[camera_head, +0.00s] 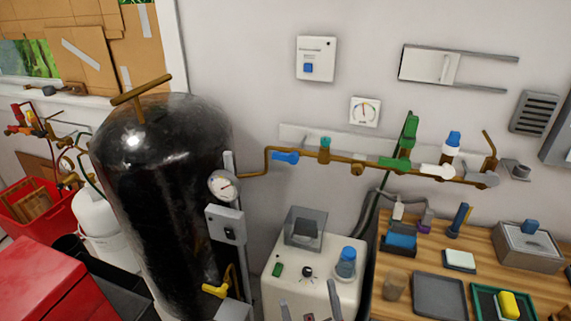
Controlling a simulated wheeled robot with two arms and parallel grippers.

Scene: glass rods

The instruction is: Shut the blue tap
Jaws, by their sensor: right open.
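A blue lever tap (285,157) sits on the left part of the copper pipe (340,158) on the wall. Its handle lies roughly along the pipe. My right gripper (309,302) shows only as two grey fingertips at the bottom edge, in front of the white box. The fingertips are apart with nothing seen held between them, well below the tap. My left gripper is not in view.
A green upright handle (408,130), a white lever (437,171) and a blue-topped part (453,142) share the pipe. A black tank (160,190) with a gauge (223,185) stands left. The white box (325,265) and wooden bench (450,275) stand below.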

